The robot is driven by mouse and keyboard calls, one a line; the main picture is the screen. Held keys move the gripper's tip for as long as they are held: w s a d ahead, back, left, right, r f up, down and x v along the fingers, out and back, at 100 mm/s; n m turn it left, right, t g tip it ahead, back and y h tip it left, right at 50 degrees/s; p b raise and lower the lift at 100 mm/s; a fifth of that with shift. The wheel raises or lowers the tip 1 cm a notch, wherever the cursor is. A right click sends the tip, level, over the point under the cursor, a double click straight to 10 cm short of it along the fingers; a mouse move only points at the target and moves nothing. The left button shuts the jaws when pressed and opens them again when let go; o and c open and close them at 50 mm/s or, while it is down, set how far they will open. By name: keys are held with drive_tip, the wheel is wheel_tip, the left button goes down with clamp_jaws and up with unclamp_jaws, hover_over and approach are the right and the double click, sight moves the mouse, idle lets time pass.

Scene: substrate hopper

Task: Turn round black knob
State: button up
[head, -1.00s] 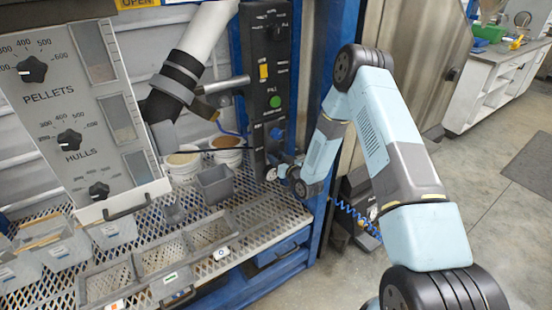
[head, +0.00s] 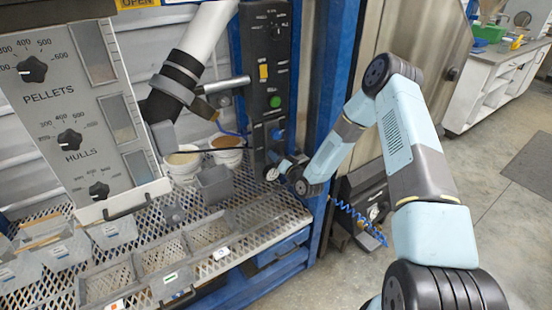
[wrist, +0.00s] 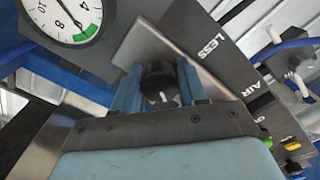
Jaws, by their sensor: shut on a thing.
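In the wrist view, the round black knob (wrist: 160,78) sits between the two blue fingers of my gripper (wrist: 160,90). The fingers are shut on its sides, and a small pale mark shows on its front. The panel beside it carries the words LESS and AIR. In the head view, my gripper (head: 283,168) is at the lower part of the tall black control panel (head: 268,100), and I cannot make out the held knob there.
A pressure gauge (wrist: 68,14) is close to the knob. Left stand a dial panel (head: 85,110), two tubs and several grey bins on a mesh shelf (head: 250,215). A blue post (head: 318,110) rises close to my arm. Open floor lies right.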

drive_tip(key=shift+w+d, duration=0.1)
drive_tip(key=shift+d, duration=0.1)
drive_tip(key=o, duration=1.1)
drive_tip(key=shift+a, duration=0.1)
drive_tip(key=shift+c, duration=0.2)
drive_tip(key=v, duration=1.4)
drive_tip(key=shift+a+f, duration=0.1)
drive_tip(key=shift+f, duration=0.05)
